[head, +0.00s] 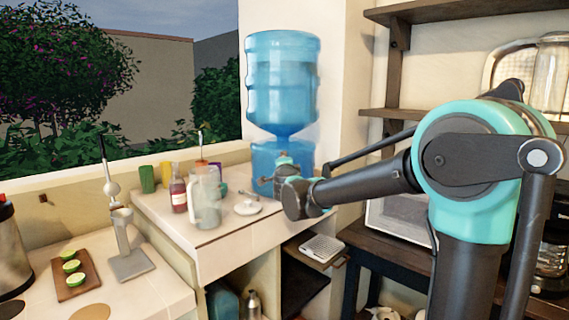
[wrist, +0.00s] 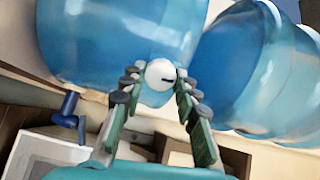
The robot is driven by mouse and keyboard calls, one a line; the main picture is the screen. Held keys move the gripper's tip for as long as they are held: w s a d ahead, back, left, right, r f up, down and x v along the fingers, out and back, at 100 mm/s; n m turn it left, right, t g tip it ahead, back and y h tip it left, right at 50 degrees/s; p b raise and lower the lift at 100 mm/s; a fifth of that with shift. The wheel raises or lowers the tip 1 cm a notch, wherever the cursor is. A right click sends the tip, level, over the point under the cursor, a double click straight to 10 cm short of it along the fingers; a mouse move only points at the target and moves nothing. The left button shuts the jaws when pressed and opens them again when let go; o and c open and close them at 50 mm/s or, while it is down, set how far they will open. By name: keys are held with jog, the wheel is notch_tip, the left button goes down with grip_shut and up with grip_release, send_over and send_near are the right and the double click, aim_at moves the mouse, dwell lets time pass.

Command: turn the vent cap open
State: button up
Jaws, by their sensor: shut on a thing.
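The vent cap (wrist: 160,72) is a small round white knob with a short dark mark, set on the blue water dispenser (wrist: 110,35) in the wrist view. My gripper (wrist: 158,84) has its two fingers on either side of the cap and is shut on it. In the head view the water dispenser (head: 283,85) is a large translucent blue bottle over a blue lower tank at the counter's end. My gripper (head: 284,163) is at the front of the lower tank there. The cap is hidden in that view.
A blue tap (wrist: 68,112) sticks out left of my gripper in the wrist view. In the head view a glass pitcher (head: 205,200), a red bottle (head: 178,193) and a white saucer (head: 247,208) stand left of my wrist. Wooden shelves (head: 440,10) are at right.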

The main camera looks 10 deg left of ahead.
jog(key=shift+n, duration=0.7)
jog(key=o, duration=1.2)
jog(key=shift+c, duration=0.2)
jog(key=s+d, duration=0.1)
jog(key=s, duration=1.1)
jog(key=shift+d, duration=0.2)
